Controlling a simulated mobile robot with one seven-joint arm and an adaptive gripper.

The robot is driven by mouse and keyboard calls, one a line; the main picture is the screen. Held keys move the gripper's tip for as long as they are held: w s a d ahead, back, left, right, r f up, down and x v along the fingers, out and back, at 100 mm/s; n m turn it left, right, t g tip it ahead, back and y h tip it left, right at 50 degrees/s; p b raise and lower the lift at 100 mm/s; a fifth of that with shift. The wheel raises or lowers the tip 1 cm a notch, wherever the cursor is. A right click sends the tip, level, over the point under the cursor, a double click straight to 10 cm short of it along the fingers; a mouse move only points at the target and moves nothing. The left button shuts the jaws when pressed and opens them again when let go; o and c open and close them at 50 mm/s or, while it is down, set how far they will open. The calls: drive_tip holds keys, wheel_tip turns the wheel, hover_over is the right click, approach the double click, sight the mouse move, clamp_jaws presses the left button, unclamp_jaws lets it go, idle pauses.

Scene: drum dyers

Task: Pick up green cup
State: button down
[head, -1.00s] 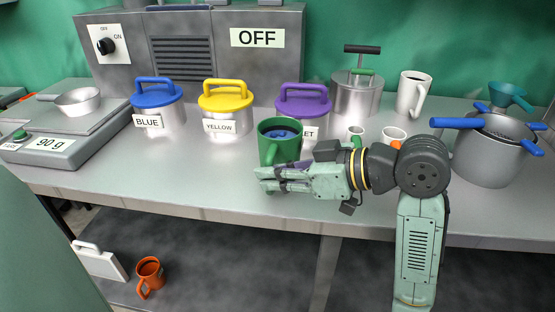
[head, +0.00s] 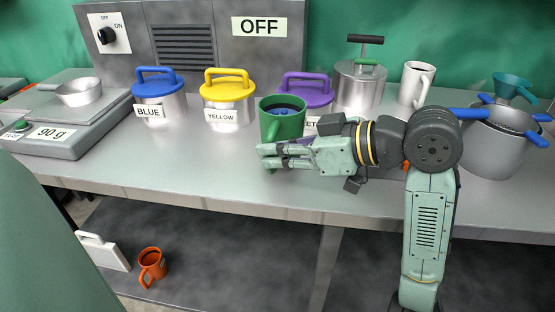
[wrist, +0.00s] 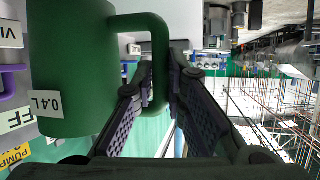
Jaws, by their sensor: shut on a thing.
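The green cup (head: 281,126) is upright above the front part of the metal bench, in front of the purple-lidded canister. Something bluish shows inside its rim. In the wrist view the green cup (wrist: 75,70) fills the left side, with a "0.4 L" label. Its handle passes between the fingers of my gripper (wrist: 160,75). My gripper (head: 264,157) is shut on this handle in the head view, reaching in from the right. The fingers hide the lower part of the cup, so the gap beneath it is hard to judge.
Canisters with blue (head: 158,83), yellow (head: 229,87) and purple (head: 306,90) lids stand behind. A scale (head: 62,138) is at left. A white mug (head: 415,84) and a grey pot (head: 496,150) are at right. An orange mug (head: 152,266) is on the lower shelf.

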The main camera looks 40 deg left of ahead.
drive_tip(key=s+d+r+b, duration=0.2)
drive_tip(key=s+d+b, duration=0.2)
drive_tip(key=s, duration=1)
drive_tip(key=shift+s+d+r, duration=0.2)
drive_tip(key=shift+s+d, duration=0.2)
drive_tip(key=shift+d, duration=0.65)
drive_tip(key=c, duration=2.2)
unclamp_jaws()
clamp_jaws()
